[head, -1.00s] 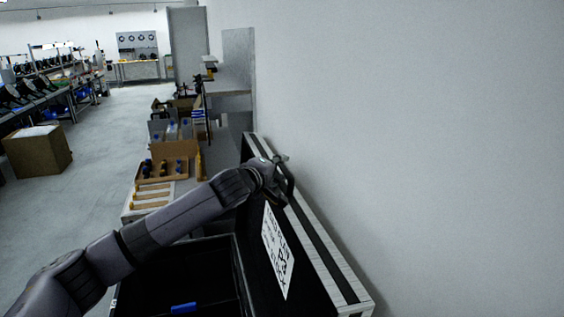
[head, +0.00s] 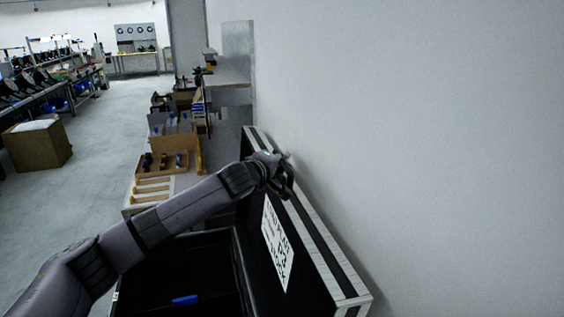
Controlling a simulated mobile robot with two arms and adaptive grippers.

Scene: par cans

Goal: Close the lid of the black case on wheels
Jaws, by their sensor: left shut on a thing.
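The black case (head: 120,296) stands open at the bottom of the head view, its dark inside facing up. Its lid (head: 318,258) stands upright along the right side, near the white wall, with silver edging and a white printed label (head: 278,250) on its inner face. My left arm reaches across the case from the left. My left gripper (head: 284,184) is shut on the upper edge of the lid, about midway along it. The fingertips are partly hidden by the gripper itself. My right gripper is not in view. The case's wheels are not in view.
A blue object (head: 185,299) lies inside the case. Beyond the case stand a white rack with wooden bars (head: 152,190) and cardboard boxes (head: 176,143). A cardboard box (head: 38,146) stands on the open floor at left. The white wall (head: 430,130) is close on the right.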

